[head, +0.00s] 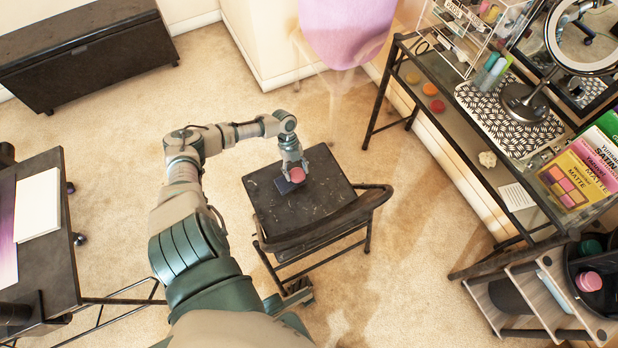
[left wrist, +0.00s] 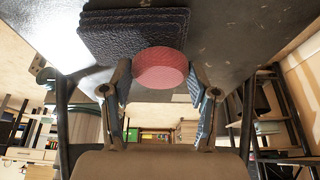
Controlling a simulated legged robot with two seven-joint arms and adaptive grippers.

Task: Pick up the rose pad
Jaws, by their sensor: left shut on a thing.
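The rose pad (head: 298,175) is a round pinkish-red disc over the seat of the dark chair (head: 318,187) in the head view. My left gripper (head: 293,165) reaches down onto it and is shut on it. In the left wrist view the rose pad (left wrist: 160,67) sits between the two fingertips of the left gripper (left wrist: 160,80), in front of the seat surface. I cannot tell whether the pad still touches the seat. My right gripper is not in view.
A dark blue textured stack (left wrist: 135,33) lies on the seat beside the pad; it also shows in the head view (head: 285,186). A cluttered glass-topped table (head: 452,123) stands at right, a desk (head: 52,250) at left.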

